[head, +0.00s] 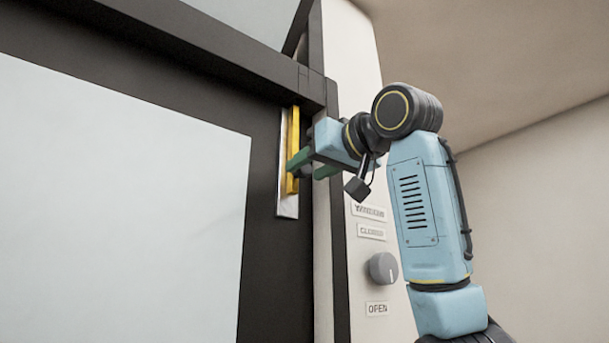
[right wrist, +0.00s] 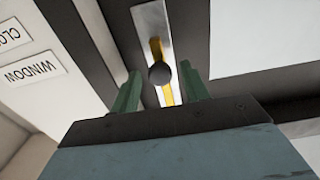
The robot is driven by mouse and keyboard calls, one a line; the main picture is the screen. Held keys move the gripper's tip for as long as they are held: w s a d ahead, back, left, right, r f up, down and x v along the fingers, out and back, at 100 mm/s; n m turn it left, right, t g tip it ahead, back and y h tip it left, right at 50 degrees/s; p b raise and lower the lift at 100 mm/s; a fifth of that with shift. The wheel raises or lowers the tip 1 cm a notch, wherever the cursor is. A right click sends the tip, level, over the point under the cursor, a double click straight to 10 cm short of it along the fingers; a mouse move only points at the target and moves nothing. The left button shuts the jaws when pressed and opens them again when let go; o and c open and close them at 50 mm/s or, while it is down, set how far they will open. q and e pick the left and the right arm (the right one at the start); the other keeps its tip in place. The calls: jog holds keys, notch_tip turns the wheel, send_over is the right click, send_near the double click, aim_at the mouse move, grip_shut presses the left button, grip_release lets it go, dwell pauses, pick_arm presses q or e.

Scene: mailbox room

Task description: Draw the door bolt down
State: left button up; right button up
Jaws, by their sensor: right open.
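The door bolt (head: 293,130) is a yellow upright bar on a silver plate (head: 288,206), fixed to the dark door frame. It also shows in the right wrist view (right wrist: 156,50), with a dark round knob (right wrist: 159,74) on it. My right gripper (head: 301,172) is open at the lower part of the bolt. In the right wrist view its two green fingers (right wrist: 160,84) stand on either side of the knob and bar, with gaps showing on both sides. I cannot tell how deep the knob sits between them. My left gripper is not in view.
A dark door header (head: 220,50) runs above the bolt. The large light door pane (head: 120,200) fills the left.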

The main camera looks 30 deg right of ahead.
jog(key=s+b, duration=0.3)
jog(key=s, duration=0.8)
jog(key=shift+d, duration=0.45)
